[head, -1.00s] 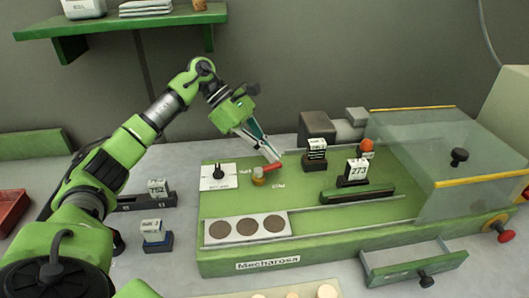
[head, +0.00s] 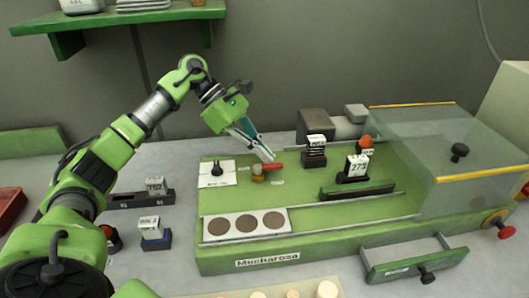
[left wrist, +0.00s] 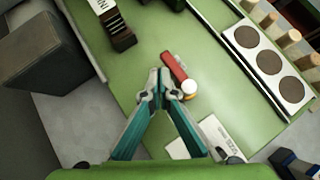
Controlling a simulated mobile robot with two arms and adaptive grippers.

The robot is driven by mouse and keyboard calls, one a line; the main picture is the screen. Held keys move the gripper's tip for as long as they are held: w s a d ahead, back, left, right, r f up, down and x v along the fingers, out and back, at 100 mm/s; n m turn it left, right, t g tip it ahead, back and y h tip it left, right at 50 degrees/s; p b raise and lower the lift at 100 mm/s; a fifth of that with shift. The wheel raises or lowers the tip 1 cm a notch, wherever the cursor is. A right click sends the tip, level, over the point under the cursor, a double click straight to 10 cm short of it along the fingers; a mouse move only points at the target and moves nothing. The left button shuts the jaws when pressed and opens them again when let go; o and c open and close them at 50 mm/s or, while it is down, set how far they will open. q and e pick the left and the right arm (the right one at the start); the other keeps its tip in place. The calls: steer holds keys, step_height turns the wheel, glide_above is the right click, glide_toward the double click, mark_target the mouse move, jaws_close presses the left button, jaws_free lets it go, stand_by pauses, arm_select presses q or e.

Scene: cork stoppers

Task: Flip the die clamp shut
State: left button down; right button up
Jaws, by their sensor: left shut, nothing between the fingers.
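The die clamp is a red lever (head: 274,166) on a round brass-coloured pivot (head: 258,173), on the green machine bed. The lever points right from the pivot. In the left wrist view the red lever (left wrist: 173,67) lies just right of my fingertips, with the pale round pivot top (left wrist: 189,88) at its near end. My left gripper (head: 270,158) is shut and empty, its tips close beside the lever; I cannot tell whether they touch. It also shows in the left wrist view (left wrist: 158,76). My right gripper is not in view.
A black knob on a white plate (head: 215,173) is left of the clamp. Black holders with number blocks stand behind (head: 314,150) and to the right (head: 357,168). A white strip with brown discs (head: 247,224) lies in front. A clear guard (head: 460,120) covers the right end.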

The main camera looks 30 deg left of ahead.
arm_select(q)
steer(key=shift+a+r, duration=0.15)
steer(key=shift+a, duration=0.05)
steer(key=v, duration=0.7)
steer(key=shift+a, duration=0.3)
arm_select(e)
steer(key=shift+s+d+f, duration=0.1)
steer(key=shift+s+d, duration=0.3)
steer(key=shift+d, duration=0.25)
arm_select(q)
steer(key=shift+r, duration=0.1)
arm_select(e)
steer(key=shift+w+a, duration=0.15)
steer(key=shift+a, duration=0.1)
arm_select(q)
steer(key=shift+s, duration=0.1)
